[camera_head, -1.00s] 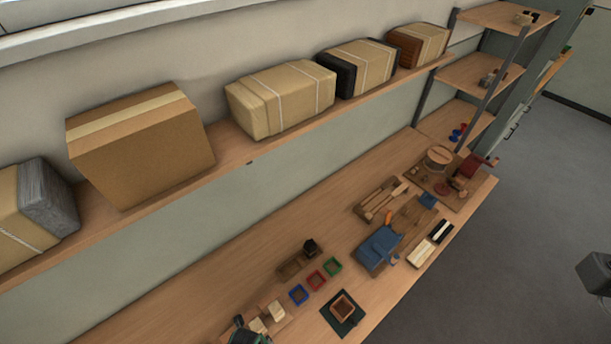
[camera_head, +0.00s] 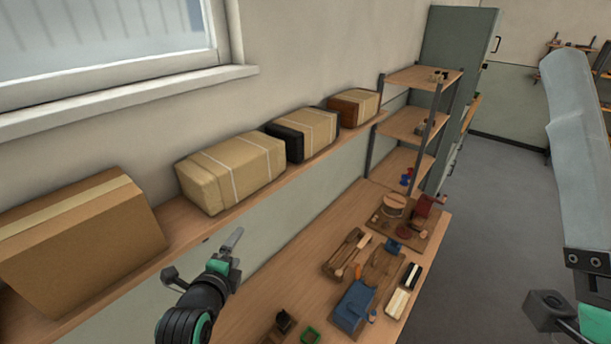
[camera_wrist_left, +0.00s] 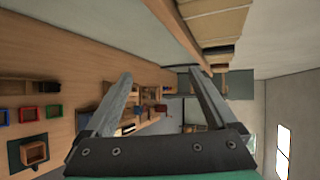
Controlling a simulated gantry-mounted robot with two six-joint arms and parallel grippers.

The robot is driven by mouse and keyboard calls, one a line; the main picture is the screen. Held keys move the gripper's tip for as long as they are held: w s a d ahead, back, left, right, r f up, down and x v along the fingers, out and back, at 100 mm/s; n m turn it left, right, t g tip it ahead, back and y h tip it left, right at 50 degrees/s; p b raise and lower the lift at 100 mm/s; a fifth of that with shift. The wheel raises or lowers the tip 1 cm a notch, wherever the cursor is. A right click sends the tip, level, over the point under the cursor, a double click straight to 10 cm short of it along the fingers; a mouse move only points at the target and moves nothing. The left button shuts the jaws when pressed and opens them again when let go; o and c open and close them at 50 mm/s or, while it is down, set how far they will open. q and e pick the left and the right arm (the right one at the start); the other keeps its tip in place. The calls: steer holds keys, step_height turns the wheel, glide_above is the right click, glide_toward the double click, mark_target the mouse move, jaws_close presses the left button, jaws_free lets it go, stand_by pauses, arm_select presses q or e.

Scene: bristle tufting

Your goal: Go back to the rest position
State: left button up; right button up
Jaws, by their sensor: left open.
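My left gripper (camera_head: 232,243) is raised above the workbench, in front of the wall shelf, in the head view. In the left wrist view its two grey fingers (camera_wrist_left: 161,75) are spread apart with nothing between them. Part of my right gripper (camera_head: 578,150) shows large at the right edge of the head view, with one long grey finger pointing up. Its other finger cannot be made out. No object is seen held by either gripper.
The wooden workbench (camera_head: 300,270) carries a blue vise-like block (camera_head: 354,307), a wooden tray (camera_head: 345,252) and a green tray (camera_head: 310,335). A wall shelf (camera_head: 188,255) with several wrapped parcels (camera_head: 235,172) runs behind my left gripper. Open floor (camera_head: 490,220) lies to the right.

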arm_select(q)
steer(key=s+a+r+n+t, duration=0.1)
steer(key=s+r+n+t, duration=0.3)
steer(key=r, duration=1.1)
steer(key=s+r+n+t, duration=0.3)
steer(key=s+r+t, duration=0.1)
steer(key=r, duration=1.1)
steer(key=s+r+n+t+h, duration=0.1)
steer(key=s+r+n+t, duration=0.4)
steer(key=s+r+n, duration=0.7)
steer(key=s, duration=0.4)
steer(key=shift+s+a+r+n+t, duration=0.15)
steer(key=shift+a+r+n+t, duration=0.15)
steer(key=shift+n, duration=0.1)
